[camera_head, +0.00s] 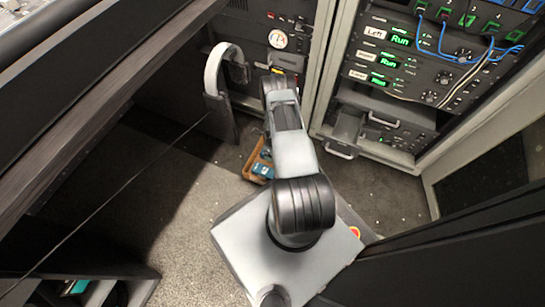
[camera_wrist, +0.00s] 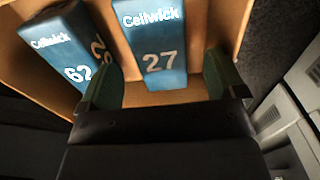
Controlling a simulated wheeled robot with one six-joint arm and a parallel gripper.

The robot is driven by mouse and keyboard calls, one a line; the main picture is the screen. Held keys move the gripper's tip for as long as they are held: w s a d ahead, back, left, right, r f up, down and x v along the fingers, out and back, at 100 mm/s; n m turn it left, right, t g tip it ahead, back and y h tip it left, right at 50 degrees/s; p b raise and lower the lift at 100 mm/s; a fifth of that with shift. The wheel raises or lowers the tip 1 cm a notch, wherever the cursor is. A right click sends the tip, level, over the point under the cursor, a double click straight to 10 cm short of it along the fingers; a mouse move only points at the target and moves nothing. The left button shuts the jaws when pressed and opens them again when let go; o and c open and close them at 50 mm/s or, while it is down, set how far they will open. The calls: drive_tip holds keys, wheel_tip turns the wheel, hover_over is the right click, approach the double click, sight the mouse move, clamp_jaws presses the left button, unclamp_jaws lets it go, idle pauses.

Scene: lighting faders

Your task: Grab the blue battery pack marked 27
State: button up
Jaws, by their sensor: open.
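The blue battery pack marked 27 (camera_wrist: 151,38) lies in a tan box in the wrist view, with its "Cellwick" label and number facing me. My gripper (camera_wrist: 160,72) is open, with one dark green finger on each side of the pack's near end. I cannot tell whether either finger touches it. A second blue pack marked 62 (camera_wrist: 68,50) lies tilted to the left, close to the left finger. In the head view my arm hides the gripper, and the two packs cannot be told apart.
The tan box (camera_head: 251,158) sits on the grey carpet, with blue showing inside. Its near wall (camera_wrist: 180,98) passes just ahead of my gripper's body. Equipment racks (camera_head: 392,80) with a protruding drawer handle stand to the right. Headphones (camera_head: 212,70) hang at the desk's side.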

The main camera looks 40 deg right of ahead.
wheel_tip(320, 180, down, 4)
drive_tip(key=shift+r+b, duration=0.1)
drive_tip(key=shift+b, duration=0.65)
drive_tip(key=c, duration=1.5)
